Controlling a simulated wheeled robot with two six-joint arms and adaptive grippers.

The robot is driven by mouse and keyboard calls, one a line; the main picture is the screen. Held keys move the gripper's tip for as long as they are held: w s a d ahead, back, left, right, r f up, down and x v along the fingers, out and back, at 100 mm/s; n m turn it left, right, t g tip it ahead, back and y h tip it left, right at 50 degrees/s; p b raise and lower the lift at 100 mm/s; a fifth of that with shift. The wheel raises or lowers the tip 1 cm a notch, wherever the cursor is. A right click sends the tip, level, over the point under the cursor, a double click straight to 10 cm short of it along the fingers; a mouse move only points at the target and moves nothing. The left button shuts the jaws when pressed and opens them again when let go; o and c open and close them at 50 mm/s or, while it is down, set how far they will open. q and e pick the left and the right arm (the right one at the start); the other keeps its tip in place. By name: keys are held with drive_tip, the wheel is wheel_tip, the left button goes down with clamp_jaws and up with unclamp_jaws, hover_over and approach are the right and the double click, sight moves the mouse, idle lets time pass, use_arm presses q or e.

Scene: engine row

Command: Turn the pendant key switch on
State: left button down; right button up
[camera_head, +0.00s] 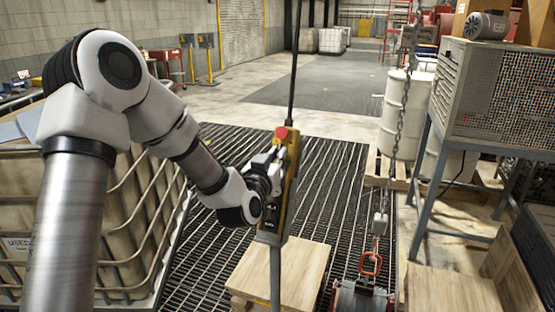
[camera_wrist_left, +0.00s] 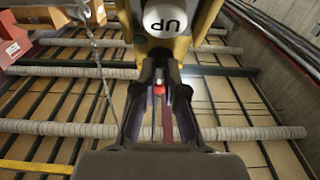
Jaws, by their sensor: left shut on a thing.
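The yellow pendant (camera_head: 288,180) hangs upright from a black cable, with a red button (camera_head: 281,133) on its top. My left gripper (camera_head: 272,158) is at the pendant's left side, and its own wrist partly covers the pendant. There the fingers of my left gripper (camera_wrist_left: 159,92) are closed around a small red piece (camera_wrist_left: 159,89), which looks like the key. The key switch behind the fingers is hidden, so its position cannot be told. My right gripper is not in view.
A caged tank (camera_head: 120,235) stands at the left, below my arm. A chain with an orange hook (camera_head: 371,263) hangs to the right of the pendant. A wooden crate (camera_head: 300,270) sits below it on the grating. White drums (camera_head: 405,115) and a metal rack stand at the right.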

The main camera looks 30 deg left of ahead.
use_arm(q)
drive_tip(key=m+h, duration=0.1)
drive_tip(key=m, duration=0.1)
drive_tip(key=m+h, duration=0.1)
drive_tip(key=shift+a+m, duration=0.2)
drive_tip(key=shift+m, duration=0.2)
drive_tip(key=shift+a+r+m+h+p, duration=0.15)
drive_tip(key=shift+m+h+p, duration=0.9)
drive_tip(key=shift+m, duration=1.25)
drive_tip(key=shift+h, duration=0.45)
drive_tip(key=c, duration=1.2)
unclamp_jaws()
drive_tip(key=shift+c, duration=0.2)
drive_tip(key=shift+w+f, duration=0.15)
drive_tip(key=shift+f, duration=0.05)
